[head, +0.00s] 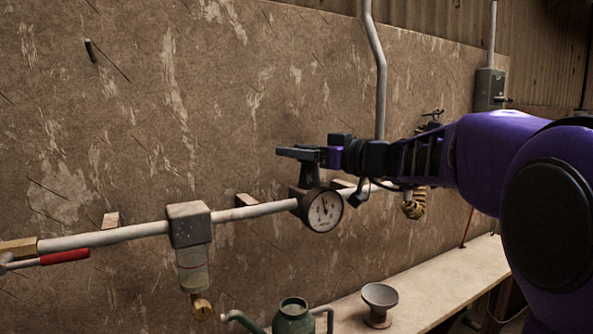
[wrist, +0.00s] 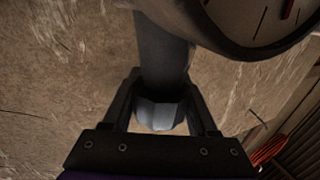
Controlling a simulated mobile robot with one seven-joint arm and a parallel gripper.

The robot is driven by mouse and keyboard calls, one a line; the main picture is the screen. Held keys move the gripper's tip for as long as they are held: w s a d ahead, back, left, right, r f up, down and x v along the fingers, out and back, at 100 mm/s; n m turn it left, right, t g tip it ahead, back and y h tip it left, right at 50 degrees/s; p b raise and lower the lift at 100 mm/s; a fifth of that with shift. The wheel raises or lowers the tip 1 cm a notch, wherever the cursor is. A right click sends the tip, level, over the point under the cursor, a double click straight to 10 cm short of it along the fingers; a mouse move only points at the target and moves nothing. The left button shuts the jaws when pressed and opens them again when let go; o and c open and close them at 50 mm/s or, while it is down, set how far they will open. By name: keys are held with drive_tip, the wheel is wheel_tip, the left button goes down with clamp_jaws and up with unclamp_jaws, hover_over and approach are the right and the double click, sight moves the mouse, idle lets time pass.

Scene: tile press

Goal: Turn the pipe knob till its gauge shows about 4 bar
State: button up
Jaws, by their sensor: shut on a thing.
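The round white pressure gauge (head: 325,211) sits on the front of the dark regulator on the pipe. Its needle points roughly upward, but its numbers are too small to read. Part of the dial (wrist: 262,14), with a red mark, shows at the top of the wrist view. The grey knob (wrist: 160,115) is at the end of the regulator's dark neck (wrist: 162,60). My gripper (wrist: 162,108) is shut on the knob, one finger on each side. In the head view my gripper (head: 293,153) is above the gauge and hides most of the knob.
The pale pipe (head: 105,237) runs along the stained wall. A filter unit (head: 190,235) and a red-handled valve (head: 65,256) are to the left. A green watering can (head: 293,318) and a grey funnel-shaped cup (head: 379,296) stand on the bench (head: 440,283) below.

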drive_tip(key=shift+f+m+t+h+b, duration=0.3)
drive_tip(key=shift+m+t+h+b, duration=0.25)
drive_tip(key=shift+t+b, duration=0.45)
drive_tip(key=shift+w+d+r+m+h, duration=0.1)
drive_tip(key=shift+d+r+m+h, duration=0.05)
drive_tip(key=shift+r+m+h, duration=0.2)
drive_tip(key=shift+w+d+m+t+h, duration=0.1)
drive_tip(key=shift+w+m+t+h, duration=0.05)
drive_tip(key=shift+m+t+h, duration=0.35)
drive_tip(key=o, duration=1.1)
drive_tip(key=shift+d, duration=0.1)
